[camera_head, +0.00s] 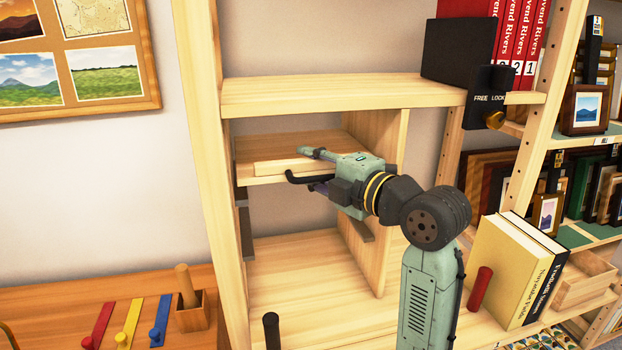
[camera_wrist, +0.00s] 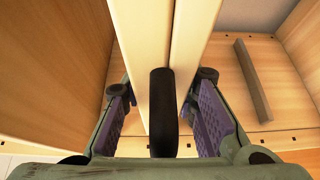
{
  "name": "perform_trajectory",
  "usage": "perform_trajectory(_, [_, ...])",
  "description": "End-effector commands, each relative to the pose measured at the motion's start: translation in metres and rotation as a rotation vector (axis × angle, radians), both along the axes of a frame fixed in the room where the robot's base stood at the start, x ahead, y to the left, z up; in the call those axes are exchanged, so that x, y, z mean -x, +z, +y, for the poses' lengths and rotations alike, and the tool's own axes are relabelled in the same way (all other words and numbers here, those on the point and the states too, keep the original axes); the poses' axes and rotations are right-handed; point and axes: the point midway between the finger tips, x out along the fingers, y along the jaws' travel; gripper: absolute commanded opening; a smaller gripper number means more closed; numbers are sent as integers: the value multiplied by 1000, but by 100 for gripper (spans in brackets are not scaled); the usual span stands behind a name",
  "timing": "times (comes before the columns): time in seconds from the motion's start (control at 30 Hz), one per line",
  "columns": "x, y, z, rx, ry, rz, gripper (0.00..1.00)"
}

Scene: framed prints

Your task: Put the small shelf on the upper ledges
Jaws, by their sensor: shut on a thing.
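The small shelf (camera_head: 262,178) is a pale wooden board inside the left bay of the tall shelf unit. It lies about level, under the fixed upper board. My gripper (camera_head: 306,167) is shut on its front edge. In the wrist view the shelf's pale edge (camera_wrist: 142,50) runs between the two purple-padded fingers (camera_wrist: 163,115), with a black rounded piece in front of it. A dark ledge (camera_head: 242,197) shows on the left wall just below the shelf, and a lower one (camera_head: 246,236) beneath it. I cannot tell whether the shelf touches the upper ledges.
A wooden divider (camera_head: 385,200) bounds the bay on the right. A black FREE/LOCK box (camera_head: 488,98) hangs at the upper right. Books (camera_head: 512,270) and a red peg (camera_head: 480,290) stand lower right. The bay's lower board (camera_head: 310,285) is largely clear.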

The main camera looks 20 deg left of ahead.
Motion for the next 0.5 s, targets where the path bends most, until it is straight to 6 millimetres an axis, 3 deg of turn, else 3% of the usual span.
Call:
perform_trajectory(0.2, [1, -31, 0, -2, 0, 0, 0])
perform_trajectory(0.5, [1, -33, -1, -2, -1, -2, 0])
